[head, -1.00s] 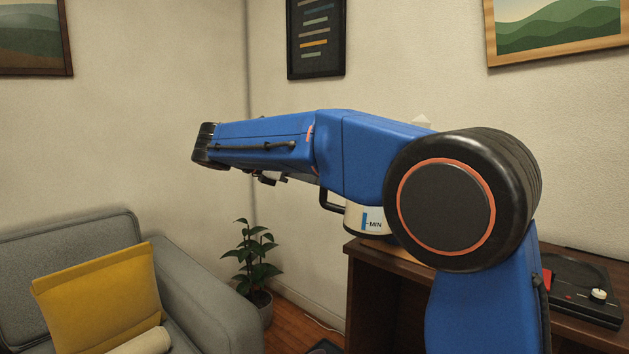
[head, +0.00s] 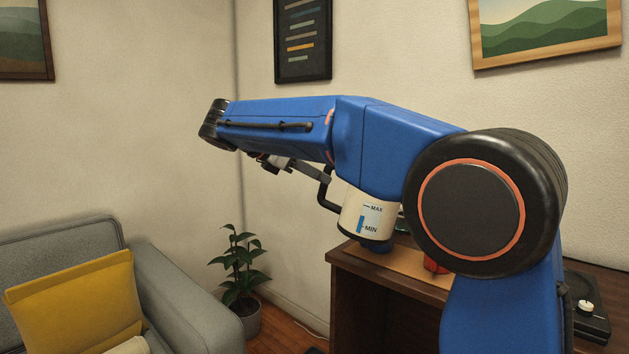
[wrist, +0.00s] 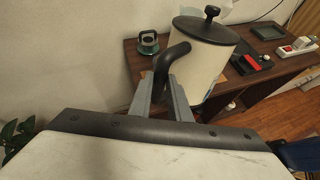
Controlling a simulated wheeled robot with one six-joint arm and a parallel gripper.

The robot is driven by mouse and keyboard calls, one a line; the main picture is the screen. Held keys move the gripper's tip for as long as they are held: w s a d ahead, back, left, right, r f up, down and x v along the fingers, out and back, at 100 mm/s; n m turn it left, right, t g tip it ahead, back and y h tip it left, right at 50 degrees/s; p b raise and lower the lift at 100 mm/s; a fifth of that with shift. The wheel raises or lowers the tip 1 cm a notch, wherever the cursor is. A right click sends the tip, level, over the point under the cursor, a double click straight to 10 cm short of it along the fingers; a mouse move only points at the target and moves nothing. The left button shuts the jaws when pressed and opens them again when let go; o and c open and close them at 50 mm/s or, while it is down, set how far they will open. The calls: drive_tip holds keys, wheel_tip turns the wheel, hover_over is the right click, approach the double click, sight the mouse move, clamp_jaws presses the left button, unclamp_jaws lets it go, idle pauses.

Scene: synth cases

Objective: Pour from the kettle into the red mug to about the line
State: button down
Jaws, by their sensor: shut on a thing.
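The kettle (head: 357,215) is cream with a black handle, MAX and MIN marks and a short blue level strip near MIN. My gripper (head: 320,178) is shut on its handle and holds it by the wooden cabinet's top. In the wrist view my gripper (wrist: 162,88) grips the black handle of the kettle (wrist: 203,68), whose dark lid is on. A red piece (head: 433,266), probably the red mug, shows under my arm, which hides most of it. Its line is not visible. I cannot tell whether anything is pouring; the spout is hidden.
A wooden cabinet (head: 343,268) stands beneath. In the wrist view a green object (wrist: 148,45) stands behind the handle and a power strip (wrist: 296,49) lies at right. A sofa (head: 185,300) and plant (head: 240,265) are left.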

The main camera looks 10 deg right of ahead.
drive_tip(key=shift+s+d+r+m+y, duration=0.15)
drive_tip(key=shift+d+r+y, duration=0.2)
drive_tip(key=shift+r, duration=0.2)
drive_tip(key=shift+s+d+r+m+y, duration=0.1)
drive_tip(key=shift+d+r+m+y, duration=0.1)
drive_tip(key=shift+r+y, duration=0.25)
drive_tip(key=shift+s+d+r+y, duration=0.2)
drive_tip(key=shift+d+r+y, duration=0.1)
drive_tip(key=shift+d, duration=0.4)
drive_tip(key=shift+s+d+r+y, duration=0.2)
drive_tip(key=shift+d+y, duration=0.1)
drive_tip(key=shift+d, duration=0.4)
drive_tip(key=shift+m+t+y, duration=0.45)
drive_tip(key=shift+t+y, duration=0.25)
drive_tip(key=shift+y, duration=0.1)
drive_tip(key=shift+s+d+r, duration=0.35)
drive_tip(key=shift+d+r, duration=0.1)
drive_tip(key=shift+d, duration=0.5)
drive_tip(key=shift+s+d+r, duration=0.35)
drive_tip(key=shift+d+r, duration=0.1)
drive_tip(key=shift+d, duration=0.45)
drive_tip(key=shift+s+d+r, duration=0.35)
drive_tip(key=shift+d+r, duration=0.1)
drive_tip(key=shift+d, duration=0.5)
idle(1.3)
drive_tip(key=shift+s+d+r+y, duration=0.1)
drive_tip(key=shift+d+r+y, duration=0.2)
drive_tip(key=shift+r, duration=0.05)
idle(0.4)
